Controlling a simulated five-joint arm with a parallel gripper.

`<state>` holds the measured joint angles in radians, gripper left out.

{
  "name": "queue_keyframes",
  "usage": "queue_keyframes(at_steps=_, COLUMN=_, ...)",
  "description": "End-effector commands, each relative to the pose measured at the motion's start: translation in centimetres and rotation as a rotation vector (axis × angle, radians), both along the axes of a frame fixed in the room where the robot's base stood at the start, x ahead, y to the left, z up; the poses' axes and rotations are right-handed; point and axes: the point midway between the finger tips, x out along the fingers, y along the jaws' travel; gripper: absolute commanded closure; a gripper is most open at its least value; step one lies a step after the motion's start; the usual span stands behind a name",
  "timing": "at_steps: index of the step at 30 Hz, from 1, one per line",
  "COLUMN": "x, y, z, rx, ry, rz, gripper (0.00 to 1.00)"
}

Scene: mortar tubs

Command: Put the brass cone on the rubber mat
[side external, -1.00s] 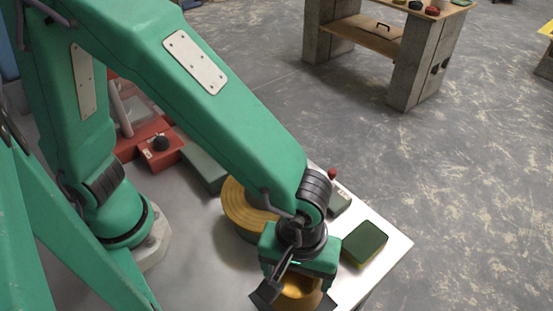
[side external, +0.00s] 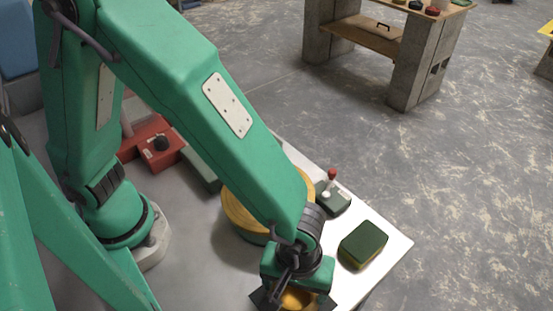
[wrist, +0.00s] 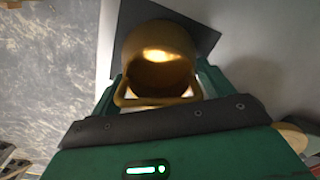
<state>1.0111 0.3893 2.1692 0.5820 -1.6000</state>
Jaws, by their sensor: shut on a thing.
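The brass cone (side external: 297,299) is a gold-coloured, rounded piece near the front edge of the table. In the wrist view the brass cone (wrist: 162,50) shows a wide rounded body and a bar-like loop at its near side. My gripper (side external: 296,288) is shut on it, mostly covering it in the side view. The dark square rubber mat (side external: 258,297) lies directly under the cone and my gripper. It also shows behind the cone in the wrist view (wrist: 133,16). I cannot tell whether the cone touches the mat.
A round yellow-topped tub (side external: 238,213) stands close behind my gripper. A green and yellow sponge-like block (side external: 363,243) lies to the right. A dark green box with a red-knobbed lever (side external: 333,199) and a red box with a black knob (side external: 160,147) stand farther back.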

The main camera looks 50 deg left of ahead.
Motion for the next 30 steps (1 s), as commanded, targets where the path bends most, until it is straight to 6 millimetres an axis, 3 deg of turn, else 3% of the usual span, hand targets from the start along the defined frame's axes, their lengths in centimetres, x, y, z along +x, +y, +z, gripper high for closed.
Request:
queue_keyframes(at_steps=9, x=0.0, y=0.0, z=-0.3, rx=0.0, ry=0.0, rz=0.0, gripper=0.53)
queue_keyframes(at_steps=10, x=0.0, y=0.0, z=-0.3, rx=0.001, ry=0.001, rz=0.0, gripper=0.16)
queue_keyframes(at_steps=13, x=0.0, y=0.0, z=-0.3, rx=0.001, ry=0.001, rz=0.0, gripper=0.0)
queue_keyframes(at_steps=23, x=0.0, y=0.0, z=-0.1, rx=0.0, ry=0.0, rz=0.0, gripper=0.0)
queue_keyframes(at_steps=30, x=0.0, y=0.0, z=1.3, rx=-0.002, ry=-0.002, rz=0.0, gripper=0.0)
